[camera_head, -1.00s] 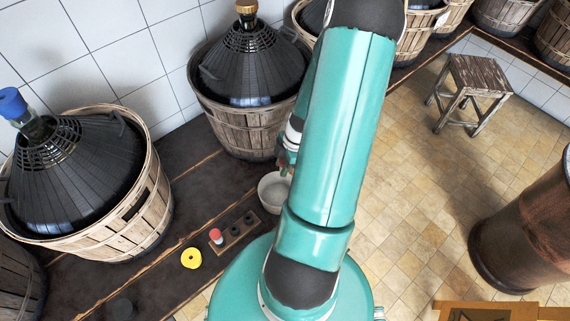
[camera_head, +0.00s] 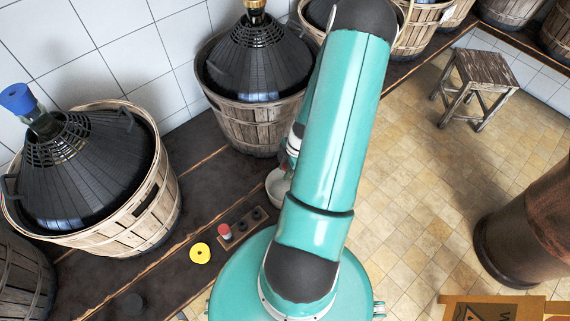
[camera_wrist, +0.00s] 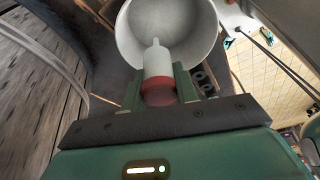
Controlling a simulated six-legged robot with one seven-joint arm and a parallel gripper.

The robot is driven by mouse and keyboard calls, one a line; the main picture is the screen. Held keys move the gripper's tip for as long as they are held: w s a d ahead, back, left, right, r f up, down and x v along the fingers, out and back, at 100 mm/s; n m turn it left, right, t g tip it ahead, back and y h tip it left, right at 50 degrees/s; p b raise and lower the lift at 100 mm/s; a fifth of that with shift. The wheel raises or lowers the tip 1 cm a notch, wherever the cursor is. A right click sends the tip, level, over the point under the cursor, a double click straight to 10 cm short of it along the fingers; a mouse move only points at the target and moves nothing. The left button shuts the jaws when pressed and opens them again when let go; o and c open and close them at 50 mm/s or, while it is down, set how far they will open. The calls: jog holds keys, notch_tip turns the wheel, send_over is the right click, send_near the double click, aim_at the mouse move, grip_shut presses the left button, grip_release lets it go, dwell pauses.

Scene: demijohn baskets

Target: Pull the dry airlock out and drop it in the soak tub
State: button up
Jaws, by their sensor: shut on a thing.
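My gripper (camera_wrist: 158,86) is shut on the airlock (camera_wrist: 158,65), a pale, narrow-tipped cylinder with a red band and a dull red lower part. In the wrist view it lies between the two green fingers, its pale tip pointing across the soak tub (camera_wrist: 200,42), a round white bowl. I cannot tell how high it is above the tub. In the head view the tub (camera_head: 274,184) stands on the dark bench, partly hidden by my arm. My arm also hides most of the gripper there.
Demijohns (camera_head: 85,170) (camera_head: 258,62) stand in slatted baskets along the tiled wall. The nearest has a blue stopper (camera_head: 17,99). A small rack (camera_head: 243,228) holds a red-and-white piece (camera_head: 226,232). A yellow ring (camera_head: 200,253) lies beside it. A stool (camera_head: 480,80) stands on the floor.

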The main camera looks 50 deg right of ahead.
jog(key=shift+w+f, duration=0.1)
jog(key=shift+f, duration=0.1)
jog(key=o, duration=1)
jog(key=shift+r, duration=0.1)
jog(key=v, duration=1.3)
jog(key=shift+r, duration=0.35)
